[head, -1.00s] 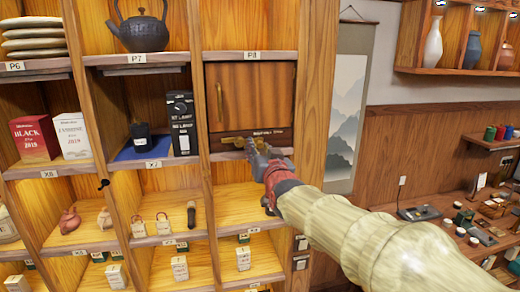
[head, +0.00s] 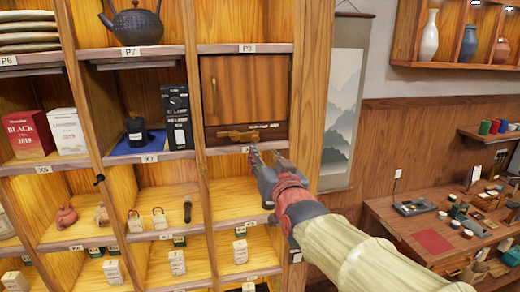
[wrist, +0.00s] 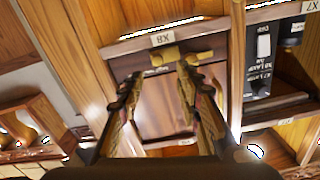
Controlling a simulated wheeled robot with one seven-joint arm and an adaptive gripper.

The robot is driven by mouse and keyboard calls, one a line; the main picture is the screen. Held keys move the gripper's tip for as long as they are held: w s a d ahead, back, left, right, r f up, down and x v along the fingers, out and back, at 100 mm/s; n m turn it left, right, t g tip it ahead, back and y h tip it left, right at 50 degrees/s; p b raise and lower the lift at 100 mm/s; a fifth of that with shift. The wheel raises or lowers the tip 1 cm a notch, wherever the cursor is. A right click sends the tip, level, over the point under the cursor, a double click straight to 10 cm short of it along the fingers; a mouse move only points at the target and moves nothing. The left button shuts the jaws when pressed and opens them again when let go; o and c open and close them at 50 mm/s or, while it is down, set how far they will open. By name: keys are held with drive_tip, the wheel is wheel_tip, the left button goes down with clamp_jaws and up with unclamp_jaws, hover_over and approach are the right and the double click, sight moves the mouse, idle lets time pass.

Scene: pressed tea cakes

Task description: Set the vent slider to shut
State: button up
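The vent slider (head: 237,137) is a brass piece on a dark strip along the bottom of the small wooden cabinet (head: 247,88) in the P8 compartment. It also shows in the wrist view (wrist: 168,55), which looks upside down. Small lettering sits beside the brass in the head view but is too small to read. My gripper (head: 257,157) is just below and in front of the slider, level with the shelf edge. In the wrist view my gripper's two fingers (wrist: 157,78) are apart with nothing between them. I cannot tell whether a fingertip touches the brass.
The shelf edge labelled X8 (wrist: 162,38) runs close to my fingertips. A black lamp box (head: 178,117) and a dark canister (head: 136,132) stand in the compartment to the left. A wooden post (head: 311,100) borders the cabinet on the right. The compartment below (head: 232,200) looks mostly empty.

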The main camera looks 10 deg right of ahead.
drive_tip(key=shift+s, duration=1.15)
drive_tip(key=s+a+f+n+g+y+b, duration=0.1)
drive_tip(key=s+f+g, duration=0.2)
drive_tip(key=f, duration=0.5)
drive_tip(key=s+a+f+n+g, duration=0.1)
drive_tip(key=s+f+g, duration=0.25)
drive_tip(key=f, duration=0.55)
drive_tip(key=s+d+f+g+b, duration=0.2)
drive_tip(key=s+f+g+b, duration=0.1)
drive_tip(key=s+f+b, duration=0.7)
drive_tip(key=s+d+f+g+h+b, duration=0.1)
drive_tip(key=s+f+g+b, duration=0.2)
drive_tip(key=s+f+b, duration=0.6)
drive_tip(key=s+f, duration=0.3)
drive_tip(key=f, duration=0.6)
drive_tip(key=shift+s+d+b, duration=0.2)
drive_tip(key=shift+d+b, duration=0.2)
drive_tip(key=shift+o, duration=0.3)
drive_tip(key=shift+r, duration=0.1)
